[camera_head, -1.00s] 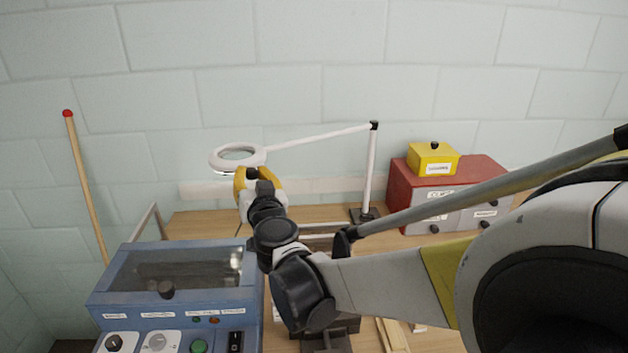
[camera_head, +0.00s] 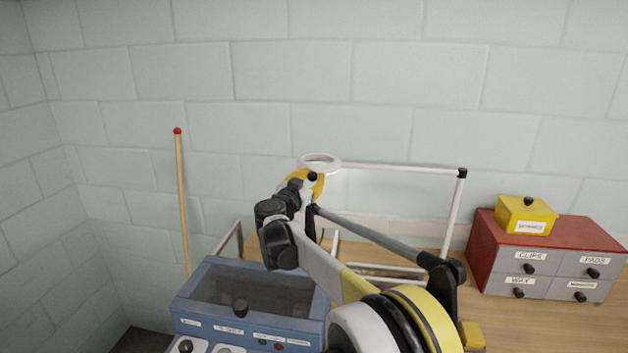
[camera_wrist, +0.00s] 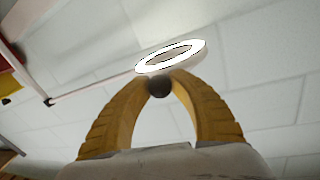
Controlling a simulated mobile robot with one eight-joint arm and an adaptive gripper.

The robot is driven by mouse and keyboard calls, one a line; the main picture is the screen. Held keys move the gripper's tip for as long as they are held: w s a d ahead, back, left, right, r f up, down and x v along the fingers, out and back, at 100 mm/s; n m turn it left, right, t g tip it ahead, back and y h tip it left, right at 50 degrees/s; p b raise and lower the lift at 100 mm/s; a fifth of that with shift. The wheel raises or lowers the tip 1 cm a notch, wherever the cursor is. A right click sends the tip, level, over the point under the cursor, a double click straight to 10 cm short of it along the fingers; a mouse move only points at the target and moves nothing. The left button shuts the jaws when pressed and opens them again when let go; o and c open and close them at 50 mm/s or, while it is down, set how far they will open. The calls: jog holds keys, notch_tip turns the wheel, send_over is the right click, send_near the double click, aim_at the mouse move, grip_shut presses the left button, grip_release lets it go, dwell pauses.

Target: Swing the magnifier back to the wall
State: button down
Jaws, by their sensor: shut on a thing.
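The magnifier is a white ring lens (camera_head: 320,162) on a thin white arm, reaching left from a black joint on an upright white post (camera_head: 455,212). The arm now runs nearly along the tiled wall, with the ring close to the wall. My gripper (camera_head: 314,177) is just under the ring, mostly hidden by my own arm. In the wrist view my yellow fingers (camera_wrist: 160,82) are closed around a dark round knob (camera_wrist: 159,87) below the glowing white ring (camera_wrist: 171,57). The foot of the post is hidden.
A blue machine (camera_head: 250,297) with a clear lid stands at the lower left. A red-topped drawer cabinet (camera_head: 550,246) with a yellow box (camera_head: 527,215) on it stands at the right of the wooden bench.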

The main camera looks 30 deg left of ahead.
jog(key=shift+w+a, duration=0.15)
jog(key=shift+w, duration=0.15)
jog(key=c, duration=1.1)
grip_release()
jog(key=shift+s+a, duration=0.15)
jog(key=shift+s, duration=0.05)
jog(key=shift+c, duration=0.2)
jog(key=shift+w, duration=0.1)
jog(key=s+d, duration=0.1)
jog(key=s, duration=1.1)
